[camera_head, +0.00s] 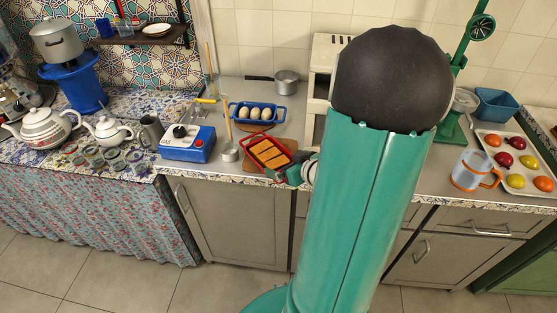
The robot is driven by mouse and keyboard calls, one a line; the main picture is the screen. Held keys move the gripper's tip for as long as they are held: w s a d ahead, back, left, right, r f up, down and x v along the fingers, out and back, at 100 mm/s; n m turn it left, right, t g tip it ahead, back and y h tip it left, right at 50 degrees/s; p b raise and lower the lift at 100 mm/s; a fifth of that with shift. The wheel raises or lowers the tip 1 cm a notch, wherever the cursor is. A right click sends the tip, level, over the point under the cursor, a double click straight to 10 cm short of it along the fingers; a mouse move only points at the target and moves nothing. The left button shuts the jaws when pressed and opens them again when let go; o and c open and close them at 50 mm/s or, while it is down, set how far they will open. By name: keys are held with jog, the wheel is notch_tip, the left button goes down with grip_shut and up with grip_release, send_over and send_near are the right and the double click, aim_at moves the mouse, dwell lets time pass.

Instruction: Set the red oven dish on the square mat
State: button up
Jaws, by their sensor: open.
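The red oven dish (265,146) holds several orange-brown pieces and sits near the counter's front edge, left of my arm. A brown mat edge (249,166) shows under or beside its left side; I cannot tell its full shape or whether the dish rests fully on it. Another brown mat edge (243,127) shows under the blue dish behind. My gripper (283,174) is at the dish's near right corner, open, its wrist partly hidden by my large green arm link. I cannot tell whether its fingers touch the dish.
A blue dish (240,120) with white eggs stands just behind. A blue burner (188,150) and a ladle (229,152) stand to the left, a saucepan (286,83) at the back. A tray of fruit (508,145) and a glass mug (470,170) are right.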

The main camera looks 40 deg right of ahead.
jog(key=v, duration=0.4)
jog(key=w+a+r+g+h, duration=0.2)
jog(key=w+a+r, duration=0.1)
jog(key=r, duration=0.3)
jog(key=w+a+r+g+h, duration=0.1)
jog(key=w+a+r+h, duration=0.15)
jog(key=r, duration=0.25)
jog(key=s+a+r+g+y, duration=0.1)
jog(key=s+a+r+y, duration=0.1)
jog(key=a, duration=0.6)
jog(key=s+a+r+n+g+y, duration=0.1)
jog(key=s+a, duration=0.3)
jog(key=a, duration=0.4)
jog(key=s+a+r+g+y, duration=0.1)
jog(key=s+a+r+y, duration=0.1)
jog(key=a, duration=0.5)
jog(key=shift+s+a+r+g+y, duration=0.4)
jog(key=shift+s+y, duration=0.15)
jog(key=shift+s, duration=0.45)
jog(key=shift+c, duration=0.4)
